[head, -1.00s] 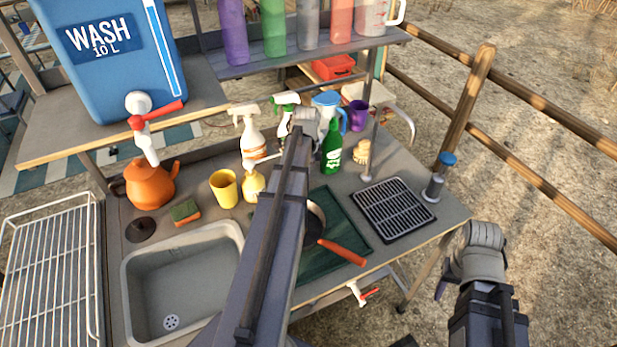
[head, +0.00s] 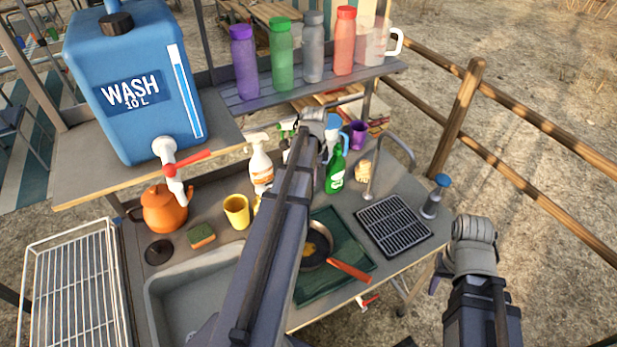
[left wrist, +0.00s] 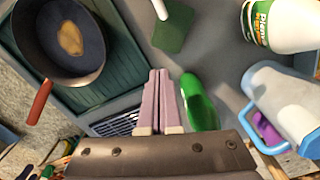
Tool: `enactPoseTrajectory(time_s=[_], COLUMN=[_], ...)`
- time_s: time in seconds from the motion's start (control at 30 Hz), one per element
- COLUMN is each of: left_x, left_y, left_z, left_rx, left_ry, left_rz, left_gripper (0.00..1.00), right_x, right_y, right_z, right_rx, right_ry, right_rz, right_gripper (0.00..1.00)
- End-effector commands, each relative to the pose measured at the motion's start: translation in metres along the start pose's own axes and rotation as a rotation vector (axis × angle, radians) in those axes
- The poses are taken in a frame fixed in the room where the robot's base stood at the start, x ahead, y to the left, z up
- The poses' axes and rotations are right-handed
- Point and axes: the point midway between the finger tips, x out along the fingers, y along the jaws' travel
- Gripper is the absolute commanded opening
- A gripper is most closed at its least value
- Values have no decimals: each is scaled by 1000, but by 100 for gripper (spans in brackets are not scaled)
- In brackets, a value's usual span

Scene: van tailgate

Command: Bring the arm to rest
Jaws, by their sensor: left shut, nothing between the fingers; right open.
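My left arm crosses the middle of the head view and hides part of the counter. My left gripper (left wrist: 160,100) shows in the left wrist view, its two pinkish fingers shut together with nothing between them. The green bottle (left wrist: 198,103) is just right of the fingers in that view; whether they touch I cannot tell. My right arm is at the lower right of the head view, beyond the counter's right edge. Only a small dark part of my right gripper (head: 434,286) shows below its wrist, open; the rest is hidden behind the arm.
The counter holds a frying pan (head: 316,245) on a green board, a drain grate (head: 394,226), a sink (head: 190,295), a yellow cup (head: 237,211) and an orange teapot (head: 163,208). A blue water tank (head: 135,80) and a bottle shelf (head: 300,88) stand above. Open ground lies right.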

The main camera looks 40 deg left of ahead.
Motion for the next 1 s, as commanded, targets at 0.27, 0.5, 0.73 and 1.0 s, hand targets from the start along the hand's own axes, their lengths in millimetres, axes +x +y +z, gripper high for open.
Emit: enactPoseTrajectory(time_s=[0.27, 0.5, 0.73, 1.0], left_x=[-1, -2, -2, -2], left_y=[0, 23, 123, 246], left_z=[-1, -25, -106, -159], left_rx=[0, -26, -182, -390], left_ry=[0, -7, -42, -75], left_rz=[0, 2, -6, -44], left_gripper=[0, 0, 0, 0], right_x=[-1, -1, -2, -2], right_y=[0, 0, 0, 0], right_z=[0, 0, 0, 0], right_rx=[0, 0, 0, 0], right_ry=[0, 0, 0, 0], right_rz=[0, 0, 0, 0], right_gripper=[50, 50, 50, 50])
